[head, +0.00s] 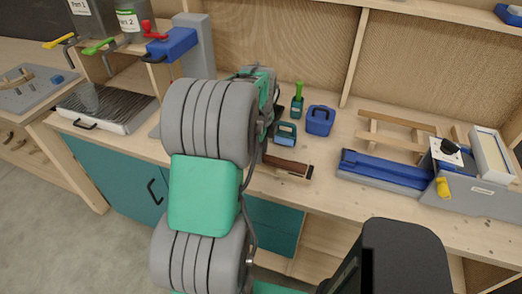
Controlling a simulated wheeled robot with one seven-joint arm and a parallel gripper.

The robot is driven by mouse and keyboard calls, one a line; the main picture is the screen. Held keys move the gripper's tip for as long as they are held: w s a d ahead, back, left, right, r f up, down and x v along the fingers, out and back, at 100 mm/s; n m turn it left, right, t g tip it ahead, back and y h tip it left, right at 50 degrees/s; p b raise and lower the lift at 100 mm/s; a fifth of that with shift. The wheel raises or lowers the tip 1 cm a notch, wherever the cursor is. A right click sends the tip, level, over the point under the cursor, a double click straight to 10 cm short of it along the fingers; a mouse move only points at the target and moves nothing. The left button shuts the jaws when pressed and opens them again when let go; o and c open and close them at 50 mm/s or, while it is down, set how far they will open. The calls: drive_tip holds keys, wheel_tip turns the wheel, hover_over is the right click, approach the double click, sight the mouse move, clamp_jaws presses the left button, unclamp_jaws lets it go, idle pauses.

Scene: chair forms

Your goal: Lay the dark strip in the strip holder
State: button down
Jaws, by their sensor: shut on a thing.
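The dark strip (287,163) is reddish brown and shows just right of my arm in the head view. Its left end goes behind my arm. A pale wooden holder with a dark end (293,177) is directly below it on the bench's front part. I cannot tell whether the strip rests in the holder or hangs slightly above it. My gripper (277,114) is beyond my arm's large grey joint and mostly hidden by it. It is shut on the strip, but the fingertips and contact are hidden.
A teal item (286,133), a green bottle (297,105) and a blue box (320,120) stand close behind the strip. A blue rail fixture (385,170) lies to the right, before a wooden frame (395,132). A metal-topped tray (106,107) is at left.

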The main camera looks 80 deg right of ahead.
drive_tip(key=c, duration=0.9)
unclamp_jaws()
drive_tip(key=shift+o, duration=0.2)
wheel_tip(320, 180, up, 8)
drive_tip(key=shift+b, duration=0.45)
drive_tip(key=shift+f, duration=0.1)
